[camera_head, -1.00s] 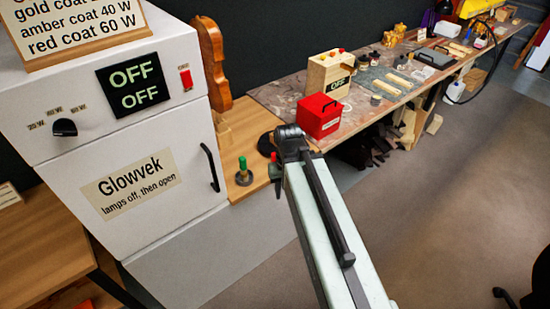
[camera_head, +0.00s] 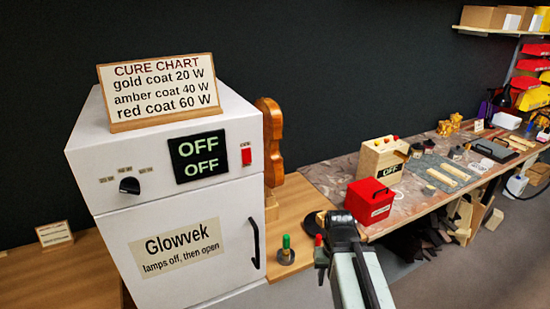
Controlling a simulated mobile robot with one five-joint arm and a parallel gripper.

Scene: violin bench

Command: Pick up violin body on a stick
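The violin body (camera_head: 271,140) is orange-brown and stands upright just behind the right side of the white Glowvek cabinet. The cabinet hides its left part, and I cannot make out its stick. A small pale wooden block (camera_head: 271,207) shows below it. My arm reaches up from the bottom edge and ends in a dark joint in front of the bench, right of and below the violin body. The fingers of my gripper do not show, and nothing of mine touches the violin body.
The white Glowvek cabinet (camera_head: 105,205) has a shut door and its display reads OFF. A green-topped knob (camera_head: 286,250) and a red-topped one (camera_head: 320,252) stand near my arm. A red box (camera_head: 369,201) and a wooden switch box (camera_head: 381,160) stand to the right.

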